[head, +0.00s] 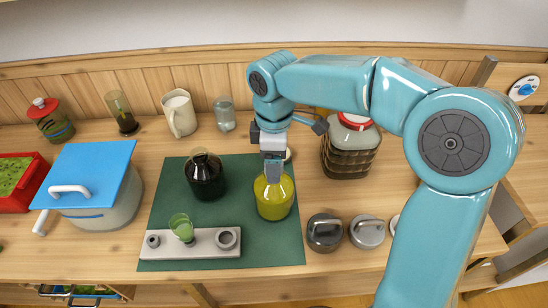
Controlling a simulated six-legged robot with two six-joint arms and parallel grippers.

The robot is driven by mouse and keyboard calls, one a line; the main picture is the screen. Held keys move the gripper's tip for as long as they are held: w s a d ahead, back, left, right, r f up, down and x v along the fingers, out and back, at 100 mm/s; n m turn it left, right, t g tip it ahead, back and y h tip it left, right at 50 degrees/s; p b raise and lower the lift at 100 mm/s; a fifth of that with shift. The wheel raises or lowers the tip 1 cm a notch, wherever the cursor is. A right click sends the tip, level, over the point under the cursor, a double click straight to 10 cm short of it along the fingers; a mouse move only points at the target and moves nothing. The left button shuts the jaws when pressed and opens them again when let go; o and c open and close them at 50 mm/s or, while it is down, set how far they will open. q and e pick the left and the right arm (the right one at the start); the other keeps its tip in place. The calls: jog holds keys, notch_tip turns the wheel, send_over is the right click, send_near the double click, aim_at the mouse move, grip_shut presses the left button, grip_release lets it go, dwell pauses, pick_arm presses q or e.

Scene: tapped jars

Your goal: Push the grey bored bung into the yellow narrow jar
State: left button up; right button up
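The yellow narrow jar (275,202) stands on the right part of a dark green mat (285,252). My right gripper (273,179) points down at the jar's mouth and covers it. I cannot tell whether its fingers are apart or hold anything. A pale rack (192,250) lies at the mat's front. It bears a small grey ring-shaped piece (153,240) at the left, a green cup-like piece (182,228) in the middle and a larger grey ring (228,238) at the right. I cannot tell which grey piece is the bored bung, or whether it is at the jar. My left gripper is out of view.
A dark jar (206,180) stands left of the yellow one. A blue-lidded pot (100,205) is at the left. A red-lidded jar (350,150) stands behind right. Two grey lidded pots (325,235) stand right of the mat. The mat's middle is clear.

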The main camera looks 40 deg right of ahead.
jog(key=shift+o, duration=1.1)
jog(key=shift+r, duration=0.15)
jog(key=shift+r+p, duration=2.15)
notch_tip(320, 180, up, 16)
jog(key=p, duration=0.2)
jog(key=shift+r, duration=0.15)
dwell(0.3)
